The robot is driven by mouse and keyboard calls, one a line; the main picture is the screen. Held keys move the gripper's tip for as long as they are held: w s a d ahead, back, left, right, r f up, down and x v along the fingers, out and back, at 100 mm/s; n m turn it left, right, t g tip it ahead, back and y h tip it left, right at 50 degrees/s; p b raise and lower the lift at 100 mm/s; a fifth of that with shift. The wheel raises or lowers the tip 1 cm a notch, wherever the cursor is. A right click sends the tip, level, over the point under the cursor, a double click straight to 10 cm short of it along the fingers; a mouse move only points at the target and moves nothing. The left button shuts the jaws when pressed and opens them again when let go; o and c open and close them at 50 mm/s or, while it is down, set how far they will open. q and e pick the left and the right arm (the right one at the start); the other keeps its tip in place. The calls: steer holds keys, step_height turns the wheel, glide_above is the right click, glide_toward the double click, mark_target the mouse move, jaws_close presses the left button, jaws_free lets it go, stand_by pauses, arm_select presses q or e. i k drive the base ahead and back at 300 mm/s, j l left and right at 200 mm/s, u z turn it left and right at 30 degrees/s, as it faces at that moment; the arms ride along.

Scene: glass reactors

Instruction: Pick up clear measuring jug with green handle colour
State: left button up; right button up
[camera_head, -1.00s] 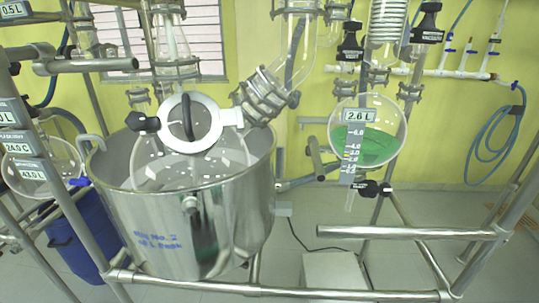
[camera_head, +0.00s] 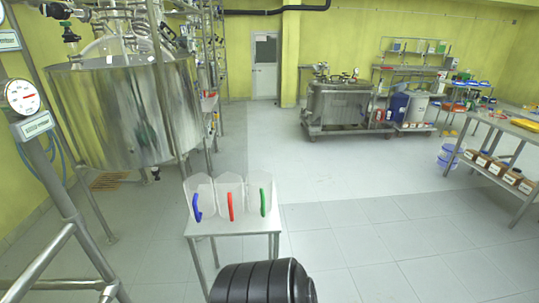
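The clear measuring jug with the green handle (camera_head: 255,188) stands upright on a small white table (camera_head: 213,227) at the lower middle. It is the rightmost of three similar jugs in a row. Its green handle (camera_head: 263,202) faces towards me. Just left of it stands a clear jug with a red handle (camera_head: 228,188), and left of that a clear jug with a blue handle (camera_head: 201,187). The jugs are side by side; I cannot tell whether they touch. Neither of my grippers is in view.
A large steel vessel (camera_head: 120,110) on a pipe frame stands at the left. A dark ribbed object (camera_head: 262,283) shows at the bottom edge, in front of the small table. A shelf table (camera_head: 510,128) stands far right. The floor right of the jugs is clear.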

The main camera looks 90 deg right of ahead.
mark_target(259, 183)
steer(key=z, duration=2.65)
